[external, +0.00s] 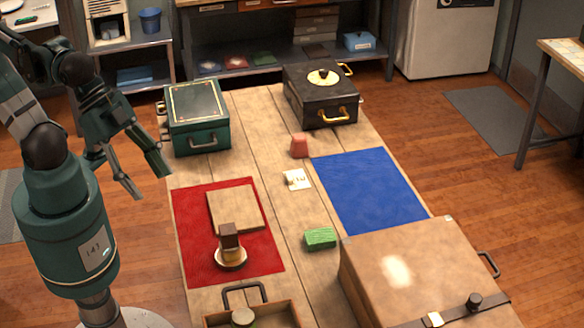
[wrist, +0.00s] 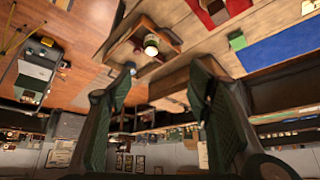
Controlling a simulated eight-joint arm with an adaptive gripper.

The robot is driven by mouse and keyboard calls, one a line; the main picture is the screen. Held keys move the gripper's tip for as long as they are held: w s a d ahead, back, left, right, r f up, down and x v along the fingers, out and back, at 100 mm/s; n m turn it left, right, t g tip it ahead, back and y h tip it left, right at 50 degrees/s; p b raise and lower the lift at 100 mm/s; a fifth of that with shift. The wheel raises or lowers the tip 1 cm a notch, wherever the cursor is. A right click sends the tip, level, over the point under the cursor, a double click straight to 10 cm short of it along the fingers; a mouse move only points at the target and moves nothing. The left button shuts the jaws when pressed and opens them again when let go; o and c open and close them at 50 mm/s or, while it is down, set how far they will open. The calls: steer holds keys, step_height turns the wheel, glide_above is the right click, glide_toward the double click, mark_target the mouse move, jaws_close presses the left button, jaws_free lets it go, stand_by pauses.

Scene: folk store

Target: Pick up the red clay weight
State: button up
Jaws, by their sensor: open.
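The red clay weight (external: 299,146) is a small reddish block. It stands on the wooden table between the black box and the blue mat, near that mat's upper left corner. I cannot make it out in the wrist view. My gripper (external: 146,184) is open and empty at the table's left side, left of the red mat and well apart from the weight. In the wrist view its two spread fingers (wrist: 164,72) frame a tilted view of the room and the table's end.
A green box (external: 197,128) and a black box (external: 320,98) stand at the far end. A red mat (external: 190,245) bears a board and stacked items. A blue mat (external: 370,187) lies bare. A card (external: 297,180), green block (external: 320,238) and large tan box (external: 430,265) are nearer.

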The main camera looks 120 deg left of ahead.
steer(key=w+a+m+g+y, duration=0.1)
steer(key=w+a, duration=0.3)
steer(key=a, duration=0.5)
steer(key=w+a+f+m+g+b, duration=0.15)
steer(key=w+a, duration=0.25)
steer(key=a, duration=0.4)
steer(key=w+a+m+g+y, duration=0.1)
steer(key=w+a+m, duration=0.1)
steer(key=w+a, duration=0.5)
steer(key=m+g+h+b, duration=0.1)
steer(key=m+g+h, duration=0.1)
steer(key=m+g, duration=0.25)
glide_above(299, 137)
steer(key=shift+m+t, duration=0.4)
steer(key=shift+t, duration=0.1)
step_height(299, 137, down, 24)
steer(key=shift+w+f, duration=0.1)
steer(key=shift+f, duration=0.1)
steer(key=shift+a+f, duration=0.1)
steer(key=shift+a, duration=0.05)
steer(key=shift+f+b, duration=0.3)
steer(key=shift+f, duration=1)
